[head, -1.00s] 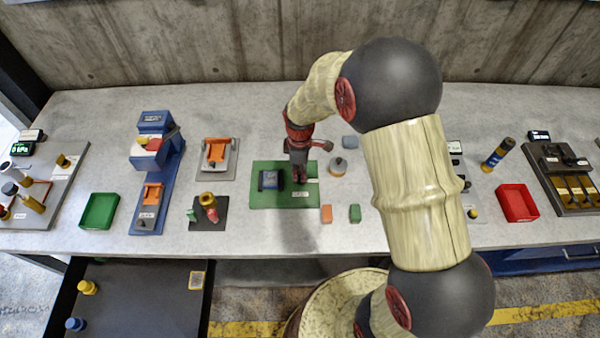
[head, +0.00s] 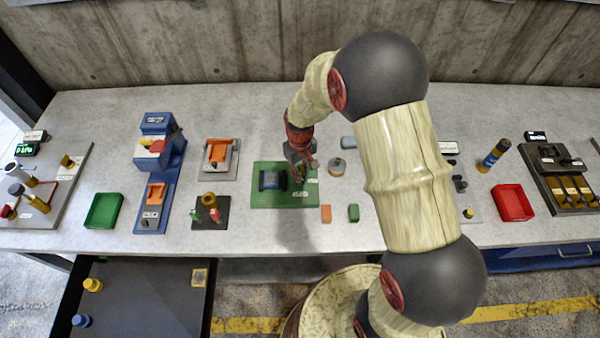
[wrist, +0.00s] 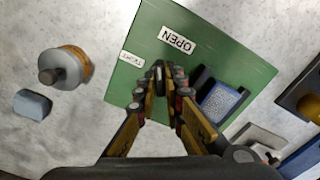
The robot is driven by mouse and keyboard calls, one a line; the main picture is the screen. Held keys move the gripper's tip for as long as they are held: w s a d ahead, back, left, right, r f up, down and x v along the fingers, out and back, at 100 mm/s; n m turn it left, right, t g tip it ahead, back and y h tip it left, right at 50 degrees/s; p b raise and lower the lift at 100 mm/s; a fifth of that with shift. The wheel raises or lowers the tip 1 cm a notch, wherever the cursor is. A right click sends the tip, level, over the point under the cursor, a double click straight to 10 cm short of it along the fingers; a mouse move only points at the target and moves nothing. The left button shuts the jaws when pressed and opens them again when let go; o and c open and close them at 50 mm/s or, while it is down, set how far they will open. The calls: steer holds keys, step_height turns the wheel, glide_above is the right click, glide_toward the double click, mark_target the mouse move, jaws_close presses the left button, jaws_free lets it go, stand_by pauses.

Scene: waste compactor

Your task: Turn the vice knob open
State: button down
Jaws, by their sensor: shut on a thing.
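The vice sits on a green board (head: 262,199); its dark jaws (wrist: 203,82) stand around a blue block (wrist: 221,101), which also shows in the head view (head: 270,180). My gripper (wrist: 158,88) points down at the board beside the vice. Its fingers are closed on the dark vice knob (wrist: 158,70), which is mostly hidden between the fingertips. In the head view my gripper (head: 303,172) covers the knob. An OPEN label (wrist: 177,40) and a smaller label (wrist: 131,59) lie flat on the board near the knob.
A round grey and orange part (head: 337,167) and a grey-blue block (head: 348,142) are right of the board. Small orange (head: 326,213) and green (head: 353,212) blocks lie in front. A dark stand (head: 210,213) and an orange fixture (head: 217,153) stand to the left.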

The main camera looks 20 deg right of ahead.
steer(key=m, duration=0.5)
steer(key=shift+m+p, duration=0.4)
stand_by(0.4)
steer(key=c, duration=1.9)
jaws_free()
step_height(320, 180, up, 12)
